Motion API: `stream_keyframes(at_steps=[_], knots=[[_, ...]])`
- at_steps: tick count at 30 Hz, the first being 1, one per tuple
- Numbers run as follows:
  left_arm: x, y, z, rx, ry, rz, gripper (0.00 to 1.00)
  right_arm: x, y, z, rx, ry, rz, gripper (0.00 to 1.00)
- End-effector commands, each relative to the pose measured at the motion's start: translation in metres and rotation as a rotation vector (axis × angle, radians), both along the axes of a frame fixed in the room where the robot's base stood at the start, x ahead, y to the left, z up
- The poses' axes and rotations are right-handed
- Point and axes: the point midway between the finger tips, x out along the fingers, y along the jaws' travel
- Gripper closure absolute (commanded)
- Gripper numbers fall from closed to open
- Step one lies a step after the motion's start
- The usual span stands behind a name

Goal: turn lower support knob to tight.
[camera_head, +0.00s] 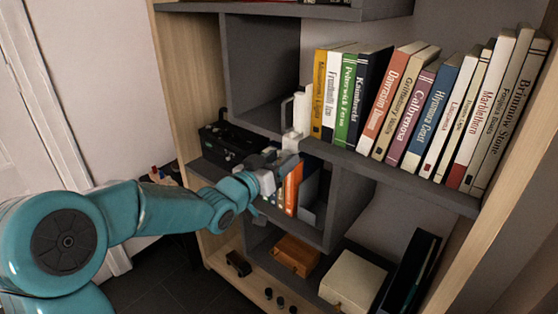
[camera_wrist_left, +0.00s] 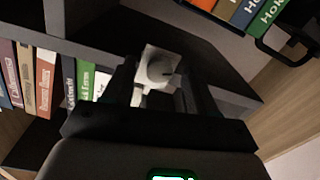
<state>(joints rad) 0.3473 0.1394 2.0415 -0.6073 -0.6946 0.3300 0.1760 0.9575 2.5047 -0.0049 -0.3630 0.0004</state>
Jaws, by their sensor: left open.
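A white fixture (camera_head: 300,112) stands upright at the front edge of the middle shelf, left of the row of books. Its lower part (camera_head: 291,141) hangs at the shelf edge just above my left gripper (camera_head: 275,163). In the left wrist view a pale block with a round knob (camera_wrist_left: 160,69) shows between the two dark fingers of my left gripper (camera_wrist_left: 163,85). The jaws are open, with the knob near the fingertips; I cannot tell whether they touch it. The knob's tightness cannot be told. My right gripper is not in view.
Books (camera_head: 395,105) fill the shelf right of the fixture. Orange books (camera_head: 293,187) stand in the compartment below, close to my gripper. A black device (camera_head: 228,140) lies to the left. A brown box (camera_head: 295,254) and a cream box (camera_head: 352,280) sit lower.

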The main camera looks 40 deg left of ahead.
Motion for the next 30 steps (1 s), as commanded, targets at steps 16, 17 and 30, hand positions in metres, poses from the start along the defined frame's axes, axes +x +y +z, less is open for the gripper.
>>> stream_keyframes(at_steps=[16, 17, 30], knots=[[0.0, 0.0, 0.0, 0.002, 0.0, 0.0, 0.99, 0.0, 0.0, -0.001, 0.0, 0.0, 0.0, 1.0], [0.0, 0.0, -0.001, 0.004, 0.0, 0.0, 0.99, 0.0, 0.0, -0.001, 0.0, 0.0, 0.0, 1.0], [0.0, 0.0, -0.007, 0.204, -0.018, 0.0, 0.99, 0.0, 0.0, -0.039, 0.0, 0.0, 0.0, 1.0]])
